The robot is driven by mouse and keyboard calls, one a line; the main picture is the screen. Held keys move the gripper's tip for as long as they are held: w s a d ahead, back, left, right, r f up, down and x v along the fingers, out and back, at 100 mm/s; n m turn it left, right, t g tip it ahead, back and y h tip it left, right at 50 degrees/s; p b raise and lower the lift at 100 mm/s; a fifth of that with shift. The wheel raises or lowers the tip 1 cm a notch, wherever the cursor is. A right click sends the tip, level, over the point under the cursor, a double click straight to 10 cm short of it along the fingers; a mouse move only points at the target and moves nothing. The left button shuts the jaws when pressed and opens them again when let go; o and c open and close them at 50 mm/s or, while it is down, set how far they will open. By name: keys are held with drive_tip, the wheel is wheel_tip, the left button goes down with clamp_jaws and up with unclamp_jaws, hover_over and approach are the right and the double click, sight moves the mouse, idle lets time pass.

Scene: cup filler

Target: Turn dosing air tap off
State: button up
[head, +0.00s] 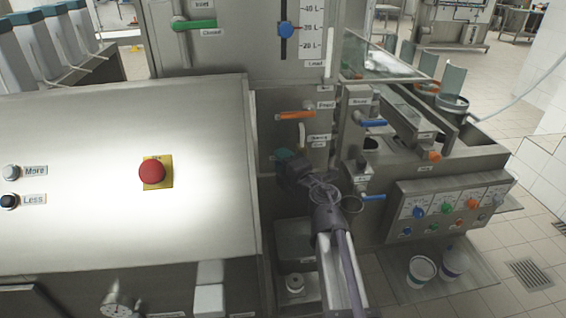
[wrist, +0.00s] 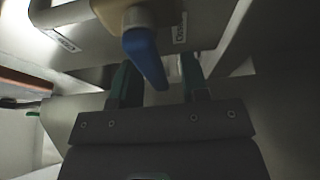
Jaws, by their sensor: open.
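In the wrist view a tap with a blue lever (wrist: 148,58) on a pale hub hangs from a metal body. The lever points down, tilted slightly right. My gripper (wrist: 156,66) is open, with one green finger on each side of the lever; I cannot tell whether either finger touches it. In the head view my gripper (head: 283,157) is at the grey cabinet column, below an orange lever and near small labels. The blue lever is not clear there, apparently hidden by my gripper. The label wording beside the lever is too blurred to read surely.
An orange lever (head: 295,115) sits just above my gripper. Blue levers (head: 373,123) and (head: 373,197) stick out to the right. A red button (head: 152,171) is on the sloped panel at left. A knob panel (head: 445,208) and two tubs (head: 421,270) are at right.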

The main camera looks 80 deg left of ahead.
drive_tip(key=v, duration=1.1)
